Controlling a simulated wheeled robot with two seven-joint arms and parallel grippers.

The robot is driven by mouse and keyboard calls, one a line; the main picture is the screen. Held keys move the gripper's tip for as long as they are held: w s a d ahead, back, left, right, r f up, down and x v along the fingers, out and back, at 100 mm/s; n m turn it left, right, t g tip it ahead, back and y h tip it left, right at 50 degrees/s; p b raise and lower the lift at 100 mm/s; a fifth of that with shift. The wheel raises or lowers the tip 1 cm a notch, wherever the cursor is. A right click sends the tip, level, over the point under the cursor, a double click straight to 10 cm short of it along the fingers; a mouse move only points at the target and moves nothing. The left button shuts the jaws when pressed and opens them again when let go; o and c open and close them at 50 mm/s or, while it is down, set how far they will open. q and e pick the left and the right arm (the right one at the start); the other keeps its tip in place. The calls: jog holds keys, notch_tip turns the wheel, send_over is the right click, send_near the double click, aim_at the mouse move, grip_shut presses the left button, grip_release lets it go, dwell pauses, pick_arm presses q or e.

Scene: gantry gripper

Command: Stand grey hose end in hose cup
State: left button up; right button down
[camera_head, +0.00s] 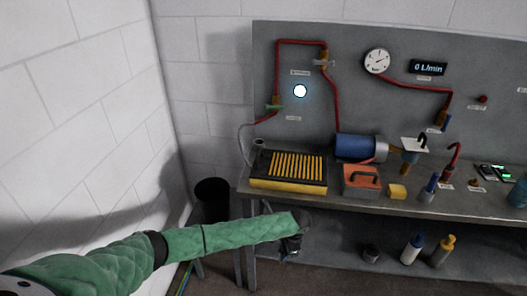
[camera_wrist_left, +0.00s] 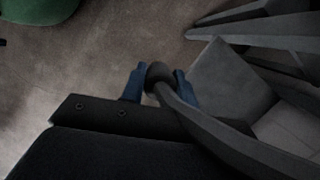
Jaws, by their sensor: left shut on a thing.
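My left gripper (camera_head: 291,246) is low in front of the bench's left part, below the top's front edge. In the left wrist view its two blue fingertips (camera_wrist_left: 158,86) are shut on the rounded end of a dark grey hose (camera_wrist_left: 156,73). The hose (camera_wrist_left: 205,125) runs from there to the lower right. In the head view the held end is small and dark, hard to make out. A small grey cup (camera_head: 259,143), possibly the hose cup, stands at the bench's back left, apart from my gripper. My right gripper is not in view.
A yellow-black slatted tray (camera_head: 290,184) lies on the bench (camera_head: 335,196) near my left arm. An orange box (camera_head: 361,181) and a blue motor (camera_head: 358,147) stand right of it. A black bin (camera_head: 212,194) is on the left. Bottles (camera_head: 411,250) stand on the lower shelf.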

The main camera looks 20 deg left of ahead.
pick_arm(q)
jog(key=shift+d+f, duration=0.25)
jog(key=shift+d, duration=0.25)
jog(key=shift+a, duration=0.1)
jog(key=shift+a, duration=0.1)
